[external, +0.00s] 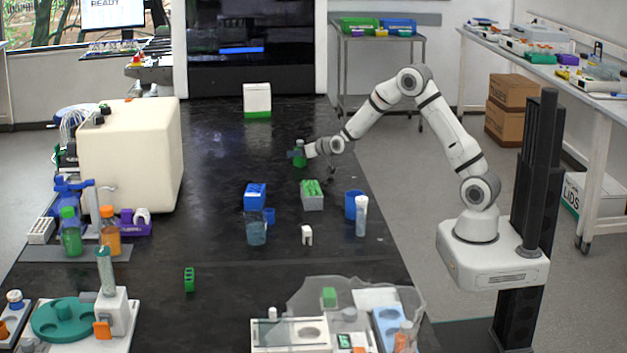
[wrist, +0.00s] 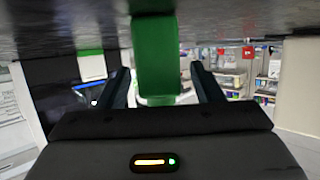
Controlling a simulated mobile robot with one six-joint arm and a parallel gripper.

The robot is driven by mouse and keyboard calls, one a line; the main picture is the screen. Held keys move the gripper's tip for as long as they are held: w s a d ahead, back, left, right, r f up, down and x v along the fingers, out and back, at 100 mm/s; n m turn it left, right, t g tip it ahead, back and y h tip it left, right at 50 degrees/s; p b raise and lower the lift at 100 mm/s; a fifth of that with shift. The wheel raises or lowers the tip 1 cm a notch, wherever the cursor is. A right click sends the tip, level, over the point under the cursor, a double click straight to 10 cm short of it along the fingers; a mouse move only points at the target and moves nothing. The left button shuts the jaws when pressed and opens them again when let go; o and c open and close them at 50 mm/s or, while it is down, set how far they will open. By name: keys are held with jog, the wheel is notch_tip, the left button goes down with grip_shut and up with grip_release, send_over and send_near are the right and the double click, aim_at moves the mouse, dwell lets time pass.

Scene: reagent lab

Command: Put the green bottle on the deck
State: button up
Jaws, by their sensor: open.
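A green bottle (external: 299,159) stands upright on the black bench, around its middle toward the back. My gripper (external: 304,151) reaches it from the right at low height. In the wrist view, which looks upside down, the green bottle (wrist: 156,60) is between the two dark fingers of my gripper (wrist: 160,82). The fingers are open, with a gap on each side of it. Another green-capped bottle (external: 71,236) stands at the left on a grey mat (external: 120,252). I cannot tell which surface is the deck; a pale platform (external: 262,341) holding labware lies at the front right.
A blue box (external: 255,195), a green-topped rack (external: 312,199), a beaker (external: 256,233), a blue cup (external: 350,207) and a white tube (external: 361,217) stand in front of my gripper. A white, green-based box (external: 257,99) stands behind.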

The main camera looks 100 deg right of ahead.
jog(key=shift+c, duration=0.2)
jog(key=c, duration=1.2)
jog(key=shift+o, duration=0.2)
notch_tip(320, 180, up, 10)
jog(key=shift+f+p, duration=0.1)
jog(key=shift+p, duration=0.2)
jog(key=shift+w+a, duration=0.2)
jog(key=shift+a, duration=0.05)
jog(key=w+a+f+n+t+y+p, duration=0.1)
jog(key=w+a+p, duration=0.15)
jog(key=a, duration=1.15)
jog(key=w+a+n+t+y+p, duration=0.15)
jog(key=w+a, duration=0.25)
jog(key=a, duration=0.9)
jog(key=s+a+f+n+y+p, duration=0.1)
jog(key=s+a, duration=0.1)
jog(key=a, duration=0.4)
jog(key=s+a+f+n+y+p, duration=0.1)
jog(key=s+a, duration=0.2)
jog(key=a, duration=0.3)
jog(key=s+a+f+n+t+y+p, duration=0.1)
jog(key=s+a, duration=0.1)
jog(key=a, duration=0.4)
jog(key=shift+s+a+f, duration=0.2)
jog(key=shift+s+a, duration=0.05)
jog(key=shift+r, duration=0.1)
